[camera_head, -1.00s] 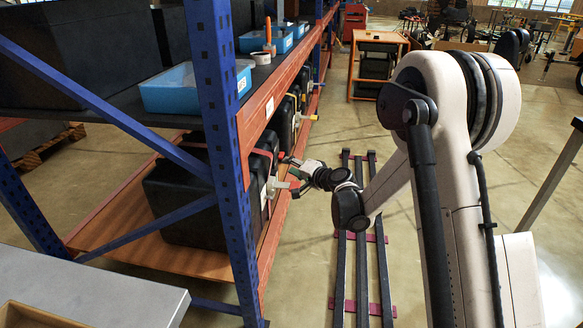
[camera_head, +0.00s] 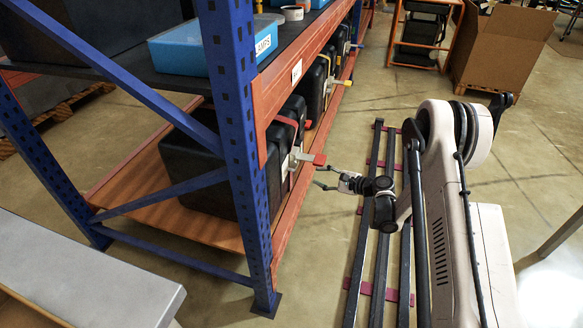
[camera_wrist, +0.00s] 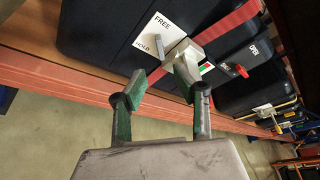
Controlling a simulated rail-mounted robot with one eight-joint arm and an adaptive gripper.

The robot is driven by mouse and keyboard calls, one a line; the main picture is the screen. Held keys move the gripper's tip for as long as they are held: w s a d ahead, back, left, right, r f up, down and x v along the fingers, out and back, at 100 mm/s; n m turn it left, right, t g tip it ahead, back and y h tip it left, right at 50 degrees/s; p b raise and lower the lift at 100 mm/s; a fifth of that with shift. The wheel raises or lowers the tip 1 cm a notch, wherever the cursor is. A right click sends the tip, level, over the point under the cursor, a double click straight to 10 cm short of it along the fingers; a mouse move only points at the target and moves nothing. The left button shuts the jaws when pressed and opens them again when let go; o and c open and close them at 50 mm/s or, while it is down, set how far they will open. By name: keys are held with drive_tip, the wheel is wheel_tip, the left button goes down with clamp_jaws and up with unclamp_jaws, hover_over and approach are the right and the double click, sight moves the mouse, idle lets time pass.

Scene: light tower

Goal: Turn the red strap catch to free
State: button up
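The black case (camera_head: 205,165) sits on the lower shelf. In the wrist view, a white plate (camera_wrist: 158,30) reads FREE above and HOLD below. Contact cannot be told. My gripper also shows in the head view (camera_head: 319,177).
A blue rack post (camera_head: 235,130) and an orange shelf beam (camera_wrist: 75,85) bound the case. More black cases (camera_wrist: 250,80) stand farther along. A blue bin (camera_head: 205,48) is on the upper shelf. A grey table (camera_head: 90,275) is at lower left.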

sight(293, 170)
drive_tip(key=b+x, duration=0.3)
drive_tip(key=x, duration=1)
drive_tip(key=shift+a+b, duration=0.35)
drive_tip(key=shift+b, duration=0.05)
drive_tip(key=shift+c, duration=0.5)
clamp_jaws()
